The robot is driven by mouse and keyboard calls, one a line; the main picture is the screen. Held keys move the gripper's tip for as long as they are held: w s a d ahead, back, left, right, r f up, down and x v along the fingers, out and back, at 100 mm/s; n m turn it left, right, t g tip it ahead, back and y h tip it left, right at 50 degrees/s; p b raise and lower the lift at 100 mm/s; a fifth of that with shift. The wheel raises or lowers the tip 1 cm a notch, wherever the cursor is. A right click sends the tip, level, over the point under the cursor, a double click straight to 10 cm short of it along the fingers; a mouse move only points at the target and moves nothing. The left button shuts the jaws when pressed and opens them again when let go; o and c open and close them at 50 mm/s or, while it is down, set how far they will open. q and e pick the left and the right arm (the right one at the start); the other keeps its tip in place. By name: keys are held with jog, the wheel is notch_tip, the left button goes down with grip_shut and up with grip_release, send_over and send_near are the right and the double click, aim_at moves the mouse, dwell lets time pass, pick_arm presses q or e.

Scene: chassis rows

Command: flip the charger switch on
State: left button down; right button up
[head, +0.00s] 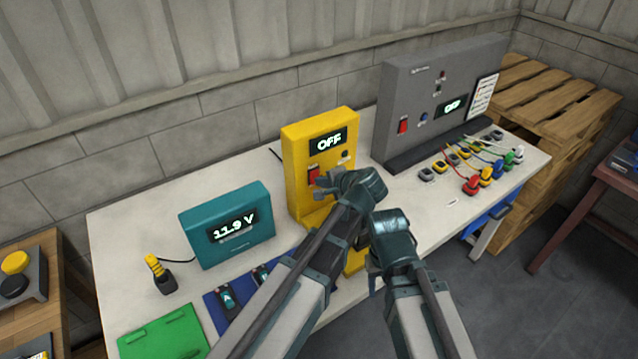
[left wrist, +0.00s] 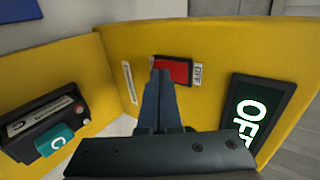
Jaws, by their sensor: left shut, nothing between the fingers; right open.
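The yellow charger (head: 292,150) stands upright near the middle of the bench; its display (head: 328,142) reads OFF. Its red switch (head: 313,173) shows just above my left gripper (head: 322,186). In the left wrist view the red switch (left wrist: 180,71) sits in a dark frame beside an OFF label (left wrist: 197,75). My left gripper (left wrist: 160,80) is shut and empty there, its tips over the switch's left end; whether they touch cannot be told. My right gripper (head: 374,280) is open, low in front of the charger, its fingers partly hidden.
A teal voltage meter (head: 250,211) reading 11.9 V stands left of the charger. A blue mat (head: 215,311) and green mat (head: 165,338) lie in front. A grey panel (head: 405,95) and several coloured connectors stand right. A teal battery (left wrist: 55,140) sits in the charger's lower part.

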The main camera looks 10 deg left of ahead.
dwell(0.5)
jog(key=shift+r+p, duration=0.7)
jog(key=shift+d, duration=0.1)
